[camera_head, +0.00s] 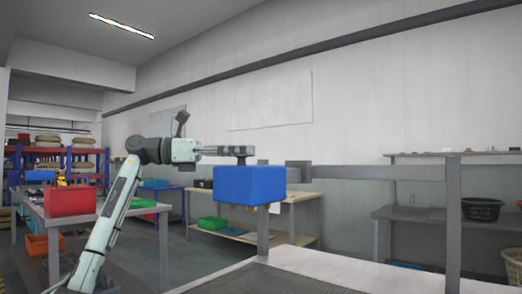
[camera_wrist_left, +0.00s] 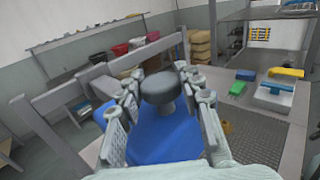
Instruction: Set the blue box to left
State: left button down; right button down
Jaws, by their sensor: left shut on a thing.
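The blue box (camera_head: 250,186) hangs in the middle of the head view, with a dark round knob (camera_wrist_left: 160,88) on its top. My left gripper (camera_head: 240,152) reaches in from the left, directly above the box. It is shut on the box's knob. In the left wrist view the knob sits between the two fingers, and the blue box (camera_wrist_left: 165,140) shows below them. The box appears level and raised above the bench top. Its underside is mostly hidden. My right gripper is in neither view.
A grey rail frame (camera_head: 375,172) with upright posts runs behind the box. The pale bench (camera_head: 340,268) has a dark mesh area (camera_head: 265,280). In the wrist view, green, yellow and pale blue items (camera_wrist_left: 275,95) lie on it. A red bin (camera_head: 70,201) stands on a table at left.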

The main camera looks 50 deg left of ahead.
pick_arm(q)
jog(key=shift+s+a, duration=0.1)
jog(key=shift+a, duration=0.4)
jog(key=shift+r, duration=0.1)
jog(key=c, duration=1.3)
grip_release()
jog(key=o, duration=0.3)
jog(key=shift+s+a, duration=0.1)
jog(key=shift+a, duration=0.1)
jog(key=shift+d, duration=0.1)
jog(key=v, duration=1.2)
